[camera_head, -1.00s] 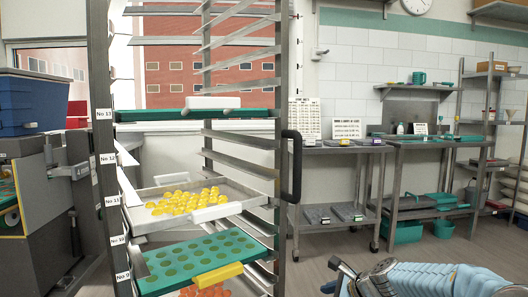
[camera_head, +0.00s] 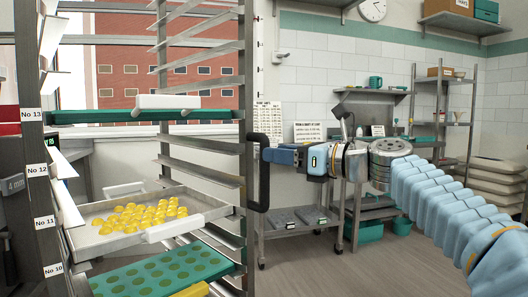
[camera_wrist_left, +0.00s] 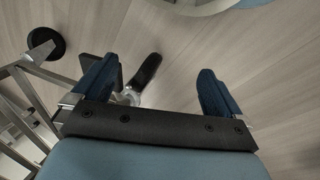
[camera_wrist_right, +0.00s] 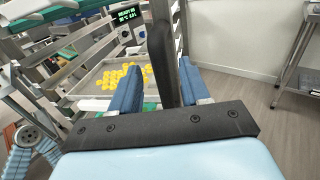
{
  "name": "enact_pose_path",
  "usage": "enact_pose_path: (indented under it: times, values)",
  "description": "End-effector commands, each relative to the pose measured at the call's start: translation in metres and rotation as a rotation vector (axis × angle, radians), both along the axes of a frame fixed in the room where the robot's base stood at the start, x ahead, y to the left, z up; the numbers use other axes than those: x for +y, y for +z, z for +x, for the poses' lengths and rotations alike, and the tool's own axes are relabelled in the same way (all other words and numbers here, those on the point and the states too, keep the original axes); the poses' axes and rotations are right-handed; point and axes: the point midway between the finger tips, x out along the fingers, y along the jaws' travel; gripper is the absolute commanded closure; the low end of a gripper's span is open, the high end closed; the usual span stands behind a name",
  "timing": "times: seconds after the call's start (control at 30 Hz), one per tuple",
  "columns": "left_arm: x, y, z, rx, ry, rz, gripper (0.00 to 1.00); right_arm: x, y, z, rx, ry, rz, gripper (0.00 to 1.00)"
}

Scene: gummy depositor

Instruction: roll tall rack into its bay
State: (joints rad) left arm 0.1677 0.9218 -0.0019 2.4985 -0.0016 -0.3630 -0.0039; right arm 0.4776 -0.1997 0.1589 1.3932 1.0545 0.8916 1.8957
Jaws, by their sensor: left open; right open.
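The tall rack (camera_head: 248,60) stands close in front at the left of the head view, with a black upright handle (camera_head: 262,172) on its right post. It bears a tray of yellow gummies (camera_head: 90,246) and green mould trays. My right gripper (camera_head: 268,155) is at the handle. In the right wrist view the handle (camera_wrist_right: 162,50) stands between its two open blue fingers (camera_wrist_right: 158,90); I cannot tell whether they touch it. My left gripper (camera_wrist_left: 152,90) is open over the floor, with a caster wheel (camera_wrist_left: 145,72) between and beyond its fingers.
A steel table (camera_head: 300,234) stands right of the rack against the tiled wall. Steel shelving (camera_head: 446,110) and stacked pale sacks (camera_head: 494,180) are farther right. A grey machine edge (camera_head: 12,200) is at the far left. Grey floor (camera_head: 330,270) is bare in front of the table.

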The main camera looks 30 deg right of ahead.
Motion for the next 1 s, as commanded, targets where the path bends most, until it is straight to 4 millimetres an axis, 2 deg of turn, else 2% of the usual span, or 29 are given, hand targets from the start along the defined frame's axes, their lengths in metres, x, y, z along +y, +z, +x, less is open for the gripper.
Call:
enact_pose_path:
  times: [0.1, 0.23, 0.6, 0.67, 0.9, 0.93, 1.0]
  values:
    - [-0.001, 0.003, 0.0, 0.0, -0.001, -0.001, 0.0, 0.01, 0.0, 0.02, 0.001, 0.001, 0.0, 0.54]
    - [-0.002, 0.005, -0.001, 0.001, -0.003, -0.002, 0.0, 0.016, 0.001, 0.034, 0.0, 0.001, -0.001, 0.54]
    - [-0.002, 0.005, -0.001, 0.001, -0.004, -0.003, 0.0, 0.02, 0.0, 0.041, 0.0, -0.001, -0.001, 0.54]
    - [-0.002, 0.005, -0.001, 0.001, -0.004, -0.003, 0.0, 0.02, 0.0, 0.041, 0.0, -0.001, -0.001, 0.6]
    - [-0.002, 0.005, -0.001, 0.002, -0.003, -0.003, 0.0, 0.02, 0.0, 0.041, 0.0, -0.001, -0.001, 0.97]
    - [-0.002, 0.005, -0.001, 0.002, -0.003, -0.003, 0.0, 0.02, 0.0, 0.041, 0.0, -0.001, -0.001, 1.0]
    - [-0.002, 0.005, -0.001, 0.002, -0.003, -0.003, 0.0, 0.02, 0.0, 0.041, 0.0, -0.001, -0.001, 1.0]
